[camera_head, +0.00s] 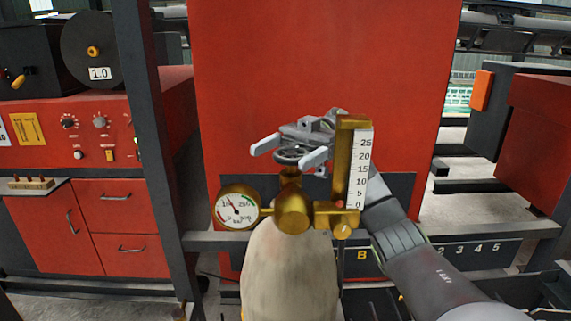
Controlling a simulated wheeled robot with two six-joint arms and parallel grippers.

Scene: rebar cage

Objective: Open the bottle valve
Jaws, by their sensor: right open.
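A pale gas bottle (289,275) stands upright at the lower middle of the head view. On its top is a brass valve with a regulator (291,214), a round pressure gauge (238,206) on the left and a flow tube with a scale (361,170) on the right. A dark handwheel (291,154) sits above the brass body. My right gripper (291,149) is open, with one finger on each side of the handwheel. I cannot tell if the fingers touch it. The flow tube hides part of my right arm. My left gripper is not in view.
A large red panel (325,60) stands behind the bottle. A dark upright post (150,130) and a red welding cabinet (75,140) with drawers are on the left. A dark horizontal rail (480,232) crosses behind the bottle. Another red cabinet (535,140) stands at the right.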

